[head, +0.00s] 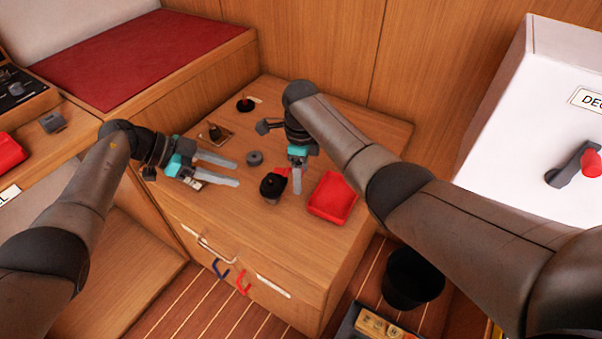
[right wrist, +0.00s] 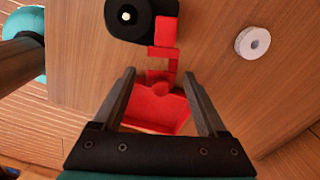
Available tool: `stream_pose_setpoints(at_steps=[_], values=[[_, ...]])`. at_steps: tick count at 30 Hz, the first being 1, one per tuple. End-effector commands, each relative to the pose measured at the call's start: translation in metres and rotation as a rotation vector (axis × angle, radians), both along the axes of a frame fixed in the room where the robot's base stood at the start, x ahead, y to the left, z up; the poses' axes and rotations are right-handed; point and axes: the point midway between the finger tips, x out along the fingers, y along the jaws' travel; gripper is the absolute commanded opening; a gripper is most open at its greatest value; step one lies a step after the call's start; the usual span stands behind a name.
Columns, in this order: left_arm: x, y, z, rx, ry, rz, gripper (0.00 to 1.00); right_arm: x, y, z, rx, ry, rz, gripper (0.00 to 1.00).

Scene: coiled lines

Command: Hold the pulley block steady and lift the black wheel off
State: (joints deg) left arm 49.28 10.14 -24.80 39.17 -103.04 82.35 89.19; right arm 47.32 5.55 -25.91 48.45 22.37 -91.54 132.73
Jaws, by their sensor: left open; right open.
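The pulley block's red part (head: 281,171) lies on the wooden cabinet top, with the black wheel (head: 270,188) at its near left end. In the right wrist view the black wheel (right wrist: 117,24) has a white centre, and the red part (right wrist: 166,32) runs from it toward my right gripper. My right gripper (right wrist: 159,74) is open, with its fingers on either side of the red part's knobbed end; contact cannot be told. It points down in the head view (head: 297,190). My left gripper (head: 238,172) is open and empty, left of the wheel and apart from it.
A red tray (head: 333,198) lies right of the block. A grey ring (head: 254,158) lies behind the wheel. A peg on a plate (head: 214,134) and a black knob (head: 245,104) stand further back. A black bucket (head: 413,280) is on the floor at right.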

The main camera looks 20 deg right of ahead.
Motion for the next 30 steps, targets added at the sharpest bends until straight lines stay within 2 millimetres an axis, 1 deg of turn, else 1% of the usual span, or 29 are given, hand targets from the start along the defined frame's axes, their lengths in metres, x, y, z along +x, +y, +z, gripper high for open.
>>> stream_pose_setpoints(at_steps=[10, 11, 30], values=[[0.0, 0.0, 0.0, 0.0, 0.0, 0.0, 0.5, 0.0002, 0.0004, -0.0031, 0.0, -0.001, 0.001, 0.75], [0.0, 0.0, 0.0, 0.0, 0.0, 0.0, 0.5, 0.0002, 0.0004, -0.0031, 0.0, -0.001, 0.001, 0.73], [0.0, 0.0, 0.0, 0.0, 0.0, 0.0, 0.5, 0.0001, 0.0003, -0.0028, 0.0, -0.001, 0.0, 0.01]])
